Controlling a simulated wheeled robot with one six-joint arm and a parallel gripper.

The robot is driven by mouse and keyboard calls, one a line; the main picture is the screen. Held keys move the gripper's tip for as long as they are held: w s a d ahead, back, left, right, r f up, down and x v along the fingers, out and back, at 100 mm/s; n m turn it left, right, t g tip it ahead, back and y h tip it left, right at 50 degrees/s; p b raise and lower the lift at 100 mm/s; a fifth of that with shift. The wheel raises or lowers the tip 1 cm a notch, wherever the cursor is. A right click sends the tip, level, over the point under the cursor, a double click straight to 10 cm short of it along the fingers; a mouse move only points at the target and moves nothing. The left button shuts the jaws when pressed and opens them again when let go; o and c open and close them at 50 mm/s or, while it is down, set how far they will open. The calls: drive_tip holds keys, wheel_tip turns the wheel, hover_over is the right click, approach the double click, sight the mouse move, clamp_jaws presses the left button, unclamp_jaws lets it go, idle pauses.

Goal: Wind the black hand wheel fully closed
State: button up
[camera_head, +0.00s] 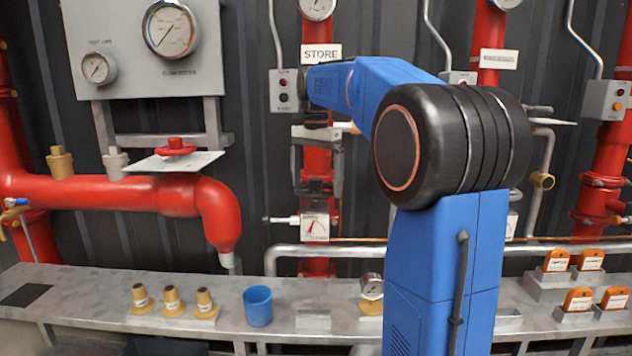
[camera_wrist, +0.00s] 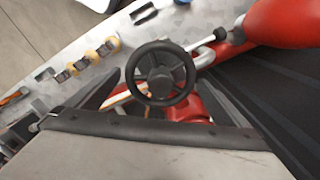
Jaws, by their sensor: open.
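The black hand wheel (camera_wrist: 160,73) shows in the wrist view, a round rim with spokes and a hub, seen nearly face-on. My open gripper (camera_wrist: 161,80) has one dark finger on each side of the wheel, with a visible gap to the rim on both sides. Nothing is held. A red body shows behind the wheel. I cannot tell how far the fingers are from the wheel in depth. In the head view I cannot make out the black wheel; my blue arm reaches toward the red riser under the STORE sign (camera_head: 321,53) and covers much of the middle.
A grey bench (camera_head: 100,300) runs below the pipes, with several tan fittings (camera_head: 172,299), a blue cup (camera_head: 258,306), a small gauge (camera_head: 371,286) and orange tags (camera_head: 578,299). A red hand wheel (camera_head: 175,146) tops the left pipe. A red pipe end (camera_wrist: 285,22) fills the wrist view's upper right.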

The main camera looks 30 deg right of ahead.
drive_tip(key=c, duration=1.1)
drive_tip(key=m, duration=0.5)
drive_tip(key=shift+m, duration=1.5)
drive_tip(key=shift+s, duration=0.1)
drive_tip(key=m, duration=0.8)
